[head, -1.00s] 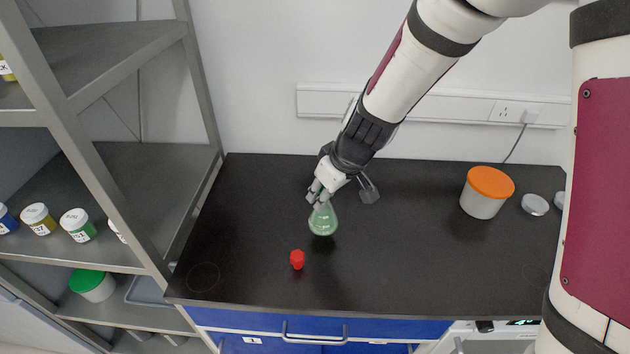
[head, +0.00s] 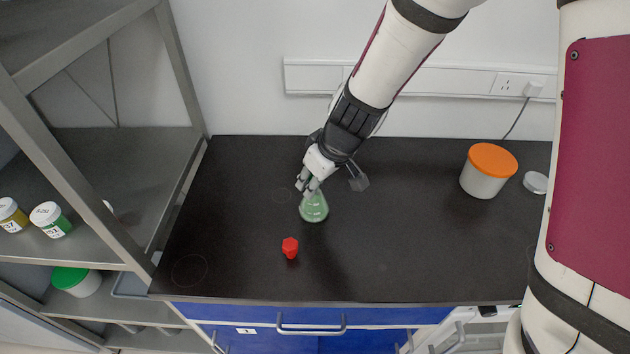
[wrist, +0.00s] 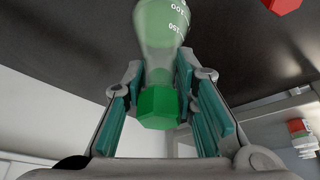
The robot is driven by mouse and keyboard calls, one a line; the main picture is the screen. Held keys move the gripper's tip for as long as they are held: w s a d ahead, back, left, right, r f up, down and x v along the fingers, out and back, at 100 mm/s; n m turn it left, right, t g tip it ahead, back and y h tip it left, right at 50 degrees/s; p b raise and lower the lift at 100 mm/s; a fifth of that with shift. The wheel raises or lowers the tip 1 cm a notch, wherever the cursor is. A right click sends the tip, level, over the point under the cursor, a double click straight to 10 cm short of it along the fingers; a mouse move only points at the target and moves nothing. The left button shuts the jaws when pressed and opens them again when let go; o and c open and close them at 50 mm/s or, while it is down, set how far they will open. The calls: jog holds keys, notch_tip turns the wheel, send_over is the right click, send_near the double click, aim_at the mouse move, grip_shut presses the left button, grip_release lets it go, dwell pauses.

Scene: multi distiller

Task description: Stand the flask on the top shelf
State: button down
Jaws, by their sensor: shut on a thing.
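The flask (head: 314,209) is a clear conical one with green contents and a green stopper (wrist: 158,108). It is upright over the black bench; I cannot tell if its base touches the top. My gripper (head: 308,187) is shut around its neck from above; in the wrist view the teal-padded fingers (wrist: 167,95) stand on both sides of the neck and stopper. The grey shelf rack stands at the left. Its highest visible shelf (head: 75,35) is at the upper left, cut by the picture edge, with its visible part bare.
A red hexagonal piece (head: 290,248) stands in front of the flask. A white tub with orange lid (head: 488,170) and a white lid (head: 536,183) are at the right. Small jars (head: 50,219) stand on the middle shelf, a green-lidded tub (head: 76,281) below. A rack post (head: 75,180) rises beside the bench.

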dwell(0.3)
jog(key=c, duration=1.6)
grip_release()
jog(key=shift+f, duration=0.1)
jog(key=o, duration=0.3)
